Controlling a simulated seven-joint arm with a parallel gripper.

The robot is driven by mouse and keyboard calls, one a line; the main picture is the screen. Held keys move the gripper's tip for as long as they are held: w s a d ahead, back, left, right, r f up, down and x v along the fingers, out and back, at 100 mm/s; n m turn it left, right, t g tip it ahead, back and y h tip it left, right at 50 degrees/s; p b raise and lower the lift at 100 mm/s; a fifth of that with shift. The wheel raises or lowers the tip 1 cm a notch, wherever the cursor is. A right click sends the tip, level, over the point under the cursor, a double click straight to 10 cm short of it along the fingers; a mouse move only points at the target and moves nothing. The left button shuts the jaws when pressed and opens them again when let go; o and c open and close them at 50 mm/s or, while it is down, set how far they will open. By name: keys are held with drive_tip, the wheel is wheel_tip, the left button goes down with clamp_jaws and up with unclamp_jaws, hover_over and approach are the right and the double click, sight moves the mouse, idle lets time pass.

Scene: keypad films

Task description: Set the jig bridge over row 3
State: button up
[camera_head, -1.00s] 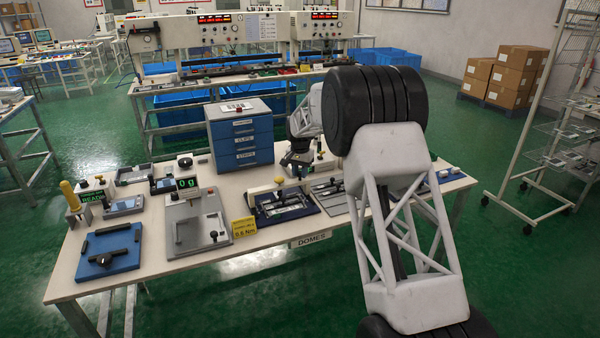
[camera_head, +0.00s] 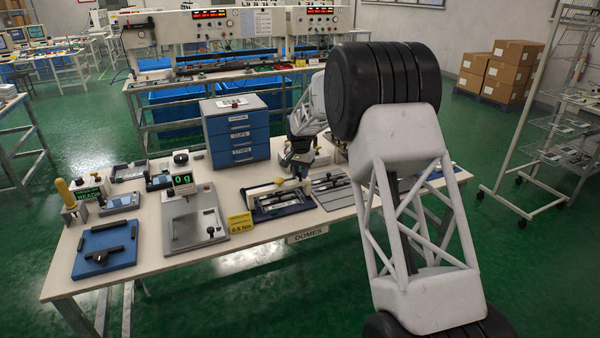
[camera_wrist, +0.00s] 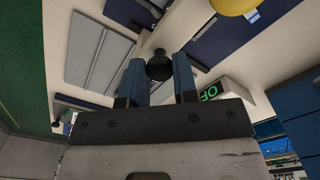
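The assembly jig, a dark blue plate (camera_head: 290,208) with a pale strip on it, lies near the table's front edge. A pale bar with a yellow end piece (camera_head: 279,181) spans its back side; I cannot tell if this is the bridge. My gripper (camera_head: 298,172) points down just behind the jig's right part. In the wrist view, my gripper's two blue fingers (camera_wrist: 158,72) stand apart with a round black knob (camera_wrist: 158,66) between them. Whether they touch the knob is unclear, and what the knob belongs to is hidden. Row markings are too small to read.
A ribbed grey plate (camera_head: 335,197) lies right of the jig. A yellow torque card (camera_head: 240,222) and a scale (camera_head: 190,222) stand left. A blue drawer cabinet (camera_head: 237,135) stands behind. A blue fixture (camera_head: 104,252) lies far left. My arm hides part of the table's right side.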

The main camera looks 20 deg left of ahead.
drive_tip(key=o, duration=0.5)
drive_tip(key=shift+c, duration=0.2)
drive_tip(key=shift+r, duration=3.9)
